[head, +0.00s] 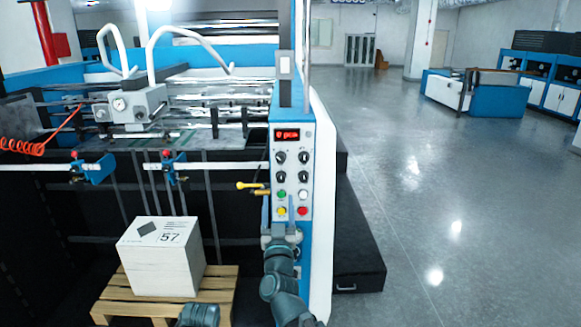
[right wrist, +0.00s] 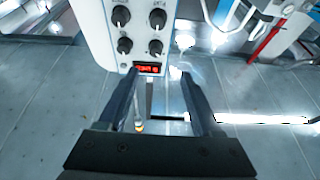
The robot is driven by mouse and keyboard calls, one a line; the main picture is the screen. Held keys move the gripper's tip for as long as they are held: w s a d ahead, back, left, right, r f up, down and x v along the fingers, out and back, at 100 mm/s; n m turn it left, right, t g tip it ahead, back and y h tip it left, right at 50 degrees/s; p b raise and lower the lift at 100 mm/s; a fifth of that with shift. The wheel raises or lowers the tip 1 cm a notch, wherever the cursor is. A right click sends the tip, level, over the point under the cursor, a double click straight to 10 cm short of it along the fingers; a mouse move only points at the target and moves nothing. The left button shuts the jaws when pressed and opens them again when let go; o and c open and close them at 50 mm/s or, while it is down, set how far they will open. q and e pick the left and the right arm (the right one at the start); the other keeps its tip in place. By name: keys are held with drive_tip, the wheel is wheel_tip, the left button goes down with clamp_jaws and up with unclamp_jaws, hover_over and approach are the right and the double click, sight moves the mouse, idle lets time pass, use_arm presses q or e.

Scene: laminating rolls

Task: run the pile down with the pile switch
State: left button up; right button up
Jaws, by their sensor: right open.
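The control panel (head: 293,165) on the machine's blue and white side post carries a red display, several black knobs and coloured buttons. Yellow levers (head: 250,186) stick out at its left edge; I cannot tell for sure which control is the pile switch. The pile (head: 160,258), a white block marked 57, sits on a wooden pallet (head: 222,297). My right gripper (head: 279,212) is in front of the panel's lower part, pointing upward, open and empty. In the right wrist view, its spread fingers (right wrist: 160,76) are below the red display (right wrist: 147,68). My left gripper is not visible.
A metal bar with blue clamps (head: 168,167) crosses above the pile. A black step (head: 358,270) stands right of the post. The grey floor (head: 450,210) to the right is open, with blue and white cabinets (head: 495,98) farther back.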

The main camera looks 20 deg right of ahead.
sight(281, 162)
drive_tip(key=p+x, duration=0.1)
drive_tip(key=x, duration=0.3)
drive_tip(key=p+x, duration=0.2)
drive_tip(key=x, duration=0.3)
drive_tip(key=p+x, duration=0.2)
drive_tip(key=x, duration=0.3)
drive_tip(key=shift+s+d+r, duration=0.2)
drive_tip(key=shift+s+d, duration=0.05)
drive_tip(key=shift+d, duration=0.05)
drive_tip(key=shift+c, duration=0.2)
clamp_jaws()
